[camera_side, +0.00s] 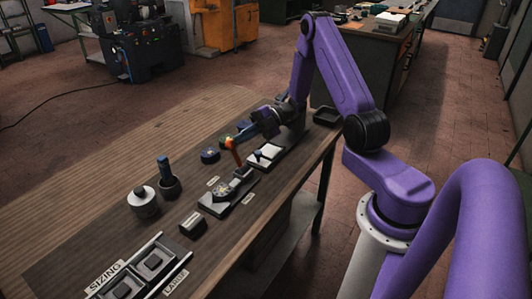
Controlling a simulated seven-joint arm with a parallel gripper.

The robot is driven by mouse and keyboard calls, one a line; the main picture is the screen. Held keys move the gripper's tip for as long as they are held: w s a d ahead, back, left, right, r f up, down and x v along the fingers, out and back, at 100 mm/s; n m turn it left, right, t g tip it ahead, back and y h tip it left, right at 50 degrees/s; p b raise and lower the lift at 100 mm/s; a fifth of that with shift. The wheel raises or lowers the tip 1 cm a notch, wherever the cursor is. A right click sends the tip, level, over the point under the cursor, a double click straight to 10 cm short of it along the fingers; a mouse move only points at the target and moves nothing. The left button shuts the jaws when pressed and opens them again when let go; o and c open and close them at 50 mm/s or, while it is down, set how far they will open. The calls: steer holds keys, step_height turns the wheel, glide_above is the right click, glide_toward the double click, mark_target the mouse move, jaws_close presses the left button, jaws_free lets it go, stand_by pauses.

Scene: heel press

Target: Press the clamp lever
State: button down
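The likely clamp lever (234,152) is a thin orange-red handle, standing tilted above a dark base. My gripper (246,131) is dark and sits just above and right of the lever's upper end. I cannot tell whether it touches the lever. The fingers are too small and dark to show whether they are open or shut.
A second fixture with a white block (266,152) stands right of the lever. A dark blue knob (210,155) is to the left. A dark cylinder (168,178), a metal pot (143,201), a small block (192,224) and a labelled tray (172,252) stand nearer on the wooden bench (85,225).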

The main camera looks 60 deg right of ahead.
steer(key=s+a+r+v, duration=0.1)
steer(key=r+v, duration=0.1)
steer(key=v, duration=1)
steer(key=shift+s+r, duration=0.15)
steer(key=shift+s, duration=0.3)
